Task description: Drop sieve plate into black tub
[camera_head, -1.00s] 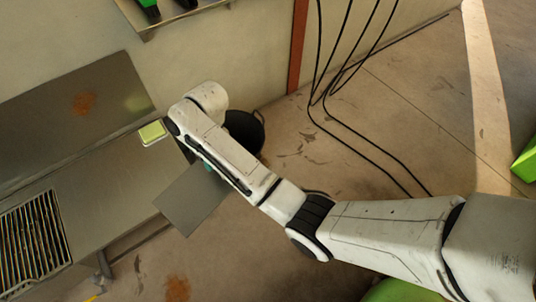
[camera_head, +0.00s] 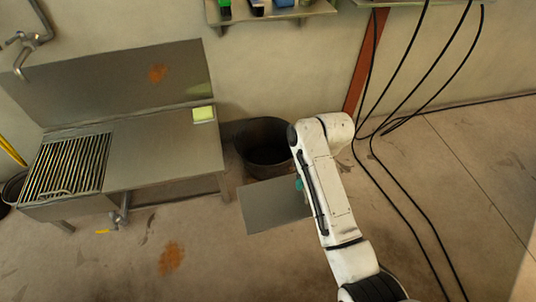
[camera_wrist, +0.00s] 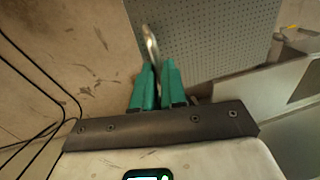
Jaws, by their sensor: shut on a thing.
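The sieve plate (camera_head: 272,205) is a flat grey sheet hanging in the air in the head view. In the wrist view its face (camera_wrist: 205,38) is full of small holes, and a curved metal handle stands at its edge. My gripper (camera_wrist: 155,68) has teal fingers and is shut on that handle. In the head view only a bit of teal shows at the plate's right edge. The black tub (camera_head: 262,146) stands on the floor against the wall, open at the top. The plate appears below the tub in the picture, apart from its opening. I cannot see the tub in the wrist view.
A steel sink bench (camera_head: 165,160) with a grate (camera_head: 68,165) and a yellow-green sponge (camera_head: 203,114) stands left of the tub. A shelf (camera_head: 270,12) hangs above. Black cables (camera_head: 400,190) run down the wall and over the floor at right.

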